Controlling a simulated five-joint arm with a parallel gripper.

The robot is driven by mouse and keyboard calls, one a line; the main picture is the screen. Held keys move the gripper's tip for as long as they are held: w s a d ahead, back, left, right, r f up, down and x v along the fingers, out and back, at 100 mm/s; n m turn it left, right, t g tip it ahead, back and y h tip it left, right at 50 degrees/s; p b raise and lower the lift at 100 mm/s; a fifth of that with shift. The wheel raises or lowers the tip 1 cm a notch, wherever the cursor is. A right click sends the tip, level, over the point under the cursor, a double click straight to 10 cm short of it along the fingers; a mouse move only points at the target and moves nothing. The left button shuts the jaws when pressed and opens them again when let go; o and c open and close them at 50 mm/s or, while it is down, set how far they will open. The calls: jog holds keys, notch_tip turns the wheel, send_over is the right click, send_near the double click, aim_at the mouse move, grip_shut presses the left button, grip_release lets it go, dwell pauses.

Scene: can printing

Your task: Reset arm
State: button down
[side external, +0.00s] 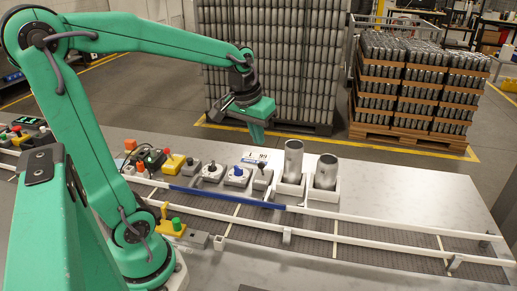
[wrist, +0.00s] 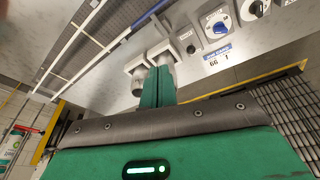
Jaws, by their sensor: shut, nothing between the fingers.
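My green arm rises from the left in the side external view and reaches over the table. My gripper (side external: 257,137) points down above the back edge of the table (side external: 400,187), left of the two cans. Its fingers are shut with nothing between them. In the wrist view the shut green fingers (wrist: 158,84) point toward the cans and hide part of them.
Two silver cans (side external: 293,161) (side external: 326,172) stand in white holders. Control boxes with knobs (side external: 212,172) and levers line the table's back. A railed conveyor (side external: 310,236) runs along the front. Stacked can pallets (side external: 412,92) stand on the floor behind.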

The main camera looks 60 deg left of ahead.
jog(key=s+d+r+m+t, duration=0.1)
jog(key=s+d+m, duration=0.3)
jog(key=s+d, duration=0.4)
jog(key=shift+s+t+h, duration=0.4)
jog(key=shift+s+t, duration=0.3)
jog(key=shift+s, duration=0.65)
